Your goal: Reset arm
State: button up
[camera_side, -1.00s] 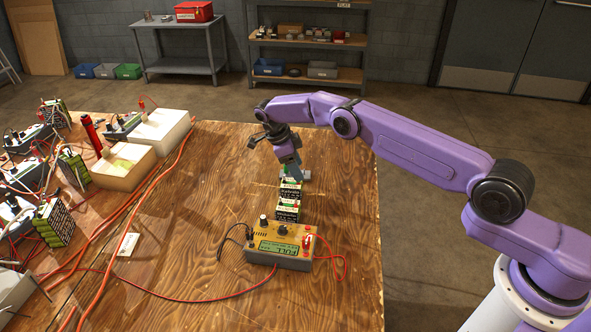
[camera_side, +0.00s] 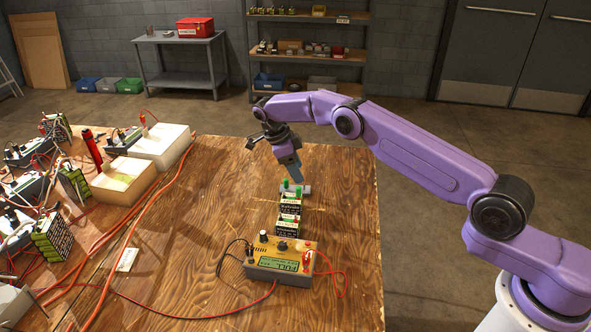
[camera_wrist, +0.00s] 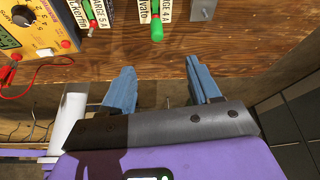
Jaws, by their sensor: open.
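My gripper (camera_side: 290,166) hangs above the wooden table, just over and behind a small stack of batteries (camera_side: 289,209). Its blue fingers are apart with nothing between them, as the wrist view (camera_wrist: 165,95) shows. In the wrist view the green-topped battery ends (camera_wrist: 156,28) lie beyond the fingertips, apart from them. A yellow-faced charger (camera_side: 280,258) with a display and knobs stands in front of the batteries; it also shows at the upper left of the wrist view (camera_wrist: 35,30). A small grey block (camera_side: 305,189) sits by the far end of the batteries.
The left of the wooden table (camera_side: 210,230) is crowded with battery packs (camera_side: 52,235), red and black cables, and two pale boxes (camera_side: 161,146). Bare wood lies right of the batteries. A shelf (camera_side: 310,50) and a bench (camera_side: 180,42) stand at the back wall.

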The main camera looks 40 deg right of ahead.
dwell(0.4)
jog(key=s+a+r+n+t+y, duration=0.1)
jog(key=s+a+r+n+t, duration=0.1)
jog(key=s+a+r+n, duration=1)
jog(key=s+d+r+n+y, duration=0.1)
jog(key=s+d+r+n, duration=0.2)
jog(key=s+n, duration=0.65)
jog(key=s+d+r+n+y, duration=0.1)
jog(key=s+d+r+n, duration=0.2)
jog(key=s+n, duration=0.65)
jog(key=s+d+f+n, duration=0.1)
jog(key=s+d+n, duration=0.2)
jog(key=s, duration=0.4)
jog(key=s+d+n+y, duration=0.1)
jog(key=s+d+n, duration=0.2)
jog(key=s, duration=0.5)
jog(key=shift+s+d+f+t, duration=0.3)
jog(key=shift+d+f+t, duration=0.1)
jog(key=shift+d, duration=0.35)
